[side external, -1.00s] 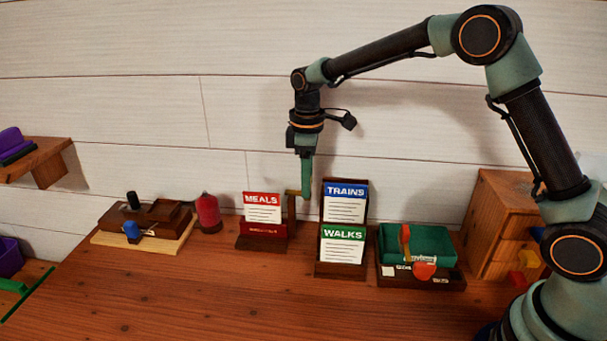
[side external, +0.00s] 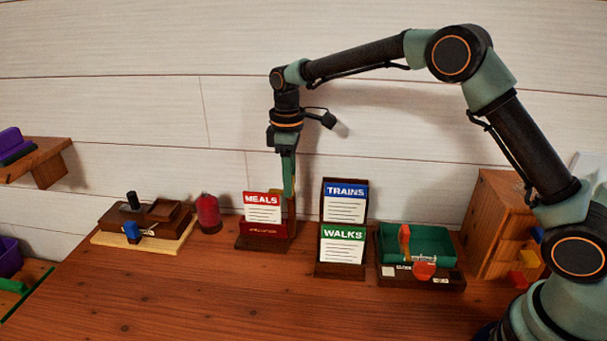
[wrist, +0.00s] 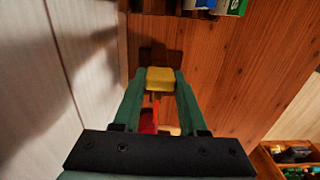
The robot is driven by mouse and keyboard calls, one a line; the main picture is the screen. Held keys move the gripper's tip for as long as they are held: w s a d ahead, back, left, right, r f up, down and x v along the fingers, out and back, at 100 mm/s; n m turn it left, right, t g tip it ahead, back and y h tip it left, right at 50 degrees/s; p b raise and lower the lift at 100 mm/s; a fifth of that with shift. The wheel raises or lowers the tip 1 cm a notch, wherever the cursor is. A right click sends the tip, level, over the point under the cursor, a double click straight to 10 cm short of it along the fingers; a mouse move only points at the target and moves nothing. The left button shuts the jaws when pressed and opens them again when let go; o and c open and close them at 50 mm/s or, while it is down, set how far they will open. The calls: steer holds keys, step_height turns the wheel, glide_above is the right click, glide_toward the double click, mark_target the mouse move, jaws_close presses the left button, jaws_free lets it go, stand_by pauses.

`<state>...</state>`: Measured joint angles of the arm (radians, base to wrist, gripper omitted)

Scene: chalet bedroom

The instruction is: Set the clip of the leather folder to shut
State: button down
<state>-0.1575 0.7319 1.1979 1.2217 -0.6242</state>
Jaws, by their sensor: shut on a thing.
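A green case (side external: 428,239) in a dark tray stands at the right of the desk in the side view. It looks most like the leather folder, though I cannot be sure. An upright orange strap (side external: 404,243) and a red round tab (side external: 424,271) are at its front; their exact setting is unclear. My gripper (side external: 290,190) is well left of it, pointing down behind the right edge of the red MEALS card holder (side external: 262,230). In the wrist view my gripper (wrist: 160,80) is shut on a yellow block (wrist: 160,76).
A TRAINS and WALKS card rack (side external: 343,188) stands between my gripper and the green case. A red cylinder (side external: 208,213) and a brown block (side external: 150,215) on a pale board are at left. A wooden cabinet (side external: 496,215) is at right. The desk front is clear.

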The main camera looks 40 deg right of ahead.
steer(key=c, duration=0.6)
jaws_free()
steer(key=shift+w+a+r, duration=0.1)
steer(key=shift+w+a, duration=0.1)
steer(key=shift+a, duration=0.05)
steer(key=shift+o, duration=0.8)
steer(key=shift+d, duration=0.1)
step_height(320, 180, up, 12)
steer(key=shift+s, duration=0.1)
